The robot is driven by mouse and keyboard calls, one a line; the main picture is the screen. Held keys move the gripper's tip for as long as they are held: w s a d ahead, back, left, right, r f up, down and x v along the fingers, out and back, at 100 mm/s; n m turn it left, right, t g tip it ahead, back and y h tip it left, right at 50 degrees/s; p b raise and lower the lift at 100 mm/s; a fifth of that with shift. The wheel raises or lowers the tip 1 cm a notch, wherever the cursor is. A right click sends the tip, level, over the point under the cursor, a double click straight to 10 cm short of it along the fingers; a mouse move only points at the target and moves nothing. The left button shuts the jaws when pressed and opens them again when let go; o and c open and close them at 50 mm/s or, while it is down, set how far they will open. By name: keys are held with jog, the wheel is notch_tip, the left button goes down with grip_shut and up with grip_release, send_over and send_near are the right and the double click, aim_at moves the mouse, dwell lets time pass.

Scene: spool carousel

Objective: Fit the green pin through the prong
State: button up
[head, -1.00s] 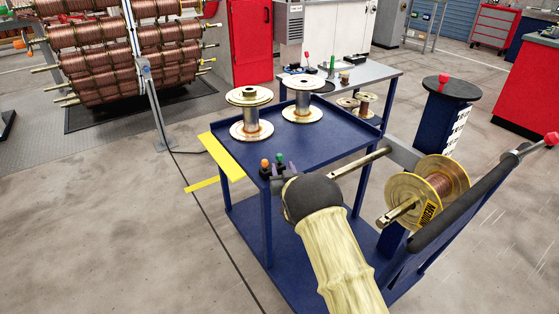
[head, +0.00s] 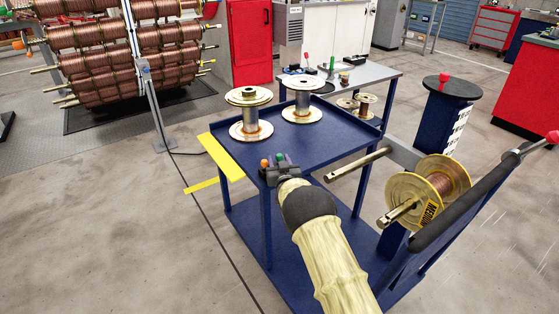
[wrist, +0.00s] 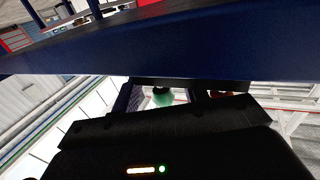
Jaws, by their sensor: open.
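The green pin (head: 281,158) shows as a green knob beside an orange-knobbed pin (head: 265,163) in a small dark holder at the near left corner of the blue cart. My gripper (head: 284,173) is right at this holder, close to the green knob; it is open. Whether its fingers are around the knob cannot be told. In the wrist view the green knob (wrist: 162,97) shows just past the dark gripper body.
Two steel spools (head: 250,120) stand on the blue cart top (head: 330,140). The cart's dark-blue edge (wrist: 170,50) crosses the wrist view, close to my gripper. A black handle bar (head: 465,205) slants along the right.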

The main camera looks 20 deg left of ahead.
dwell(0.4)
grip_shut()
notch_tip(320, 180, up, 10)
jog(key=shift+r+p, duration=0.1)
jog(key=shift+p, duration=0.65)
dwell(0.4)
